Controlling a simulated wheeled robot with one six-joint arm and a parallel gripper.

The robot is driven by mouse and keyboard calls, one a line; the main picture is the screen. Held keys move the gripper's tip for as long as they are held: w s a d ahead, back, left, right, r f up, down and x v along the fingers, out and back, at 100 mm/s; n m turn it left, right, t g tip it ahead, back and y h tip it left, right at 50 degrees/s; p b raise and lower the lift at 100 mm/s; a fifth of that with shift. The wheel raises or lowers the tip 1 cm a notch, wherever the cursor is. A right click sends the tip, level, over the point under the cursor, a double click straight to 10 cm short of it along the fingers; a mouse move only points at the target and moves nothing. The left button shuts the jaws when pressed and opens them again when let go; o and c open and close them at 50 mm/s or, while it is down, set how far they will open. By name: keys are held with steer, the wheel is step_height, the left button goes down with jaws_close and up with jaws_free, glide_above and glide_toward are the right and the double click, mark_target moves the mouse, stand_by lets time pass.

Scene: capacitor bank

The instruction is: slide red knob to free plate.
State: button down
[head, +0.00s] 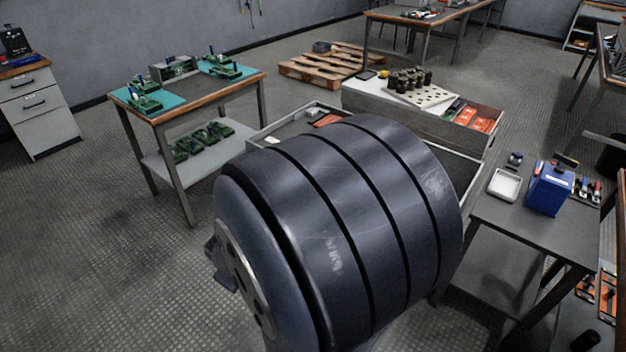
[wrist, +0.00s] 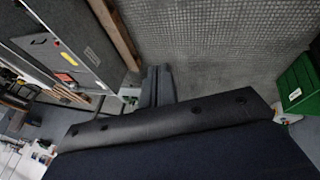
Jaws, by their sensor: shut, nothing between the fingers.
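My gripper (wrist: 160,78) shows in the wrist view as two dark fingers, shut and empty, in front of open floor. In the wrist view, a grey cabinet-like panel (wrist: 75,45) stands at the upper left, apart from the fingers. It bears a small red mark (wrist: 65,77) and a yellow one; I cannot tell whether the red one is a knob. In the head view, a pale perforated plate (head: 428,96) lies on a grey bench unit, with several dark cylinders on it. No red knob can be made out there. My own arm hides much of the middle.
A green-topped table (head: 188,88) with circuit boards stands at the left. A dark table (head: 540,226) at the right holds a blue box (head: 549,189) and a white tray (head: 505,185). A wooden pallet (head: 320,66) lies behind. A green box (wrist: 297,88) is at the right in the wrist view.

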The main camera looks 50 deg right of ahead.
steer(key=w+d+f+n+b, duration=0.1)
steer(key=w+d+f+b, duration=0.1)
steer(key=f, duration=0.6)
steer(key=w+d+f+n+t+b, duration=0.1)
steer(key=w+d+f+b, duration=0.2)
steer(key=f+b, duration=0.4)
steer(key=w+d+f+n+t+y+b, duration=0.1)
steer(key=d+f+b, duration=0.3)
steer(key=f, duration=0.6)
steer(key=shift+w+d+f+n+b, duration=0.3)
steer(key=shift+w+n+b, duration=0.2)
steer(key=shift+w, duration=0.2)
steer(key=shift+s, duration=0.1)
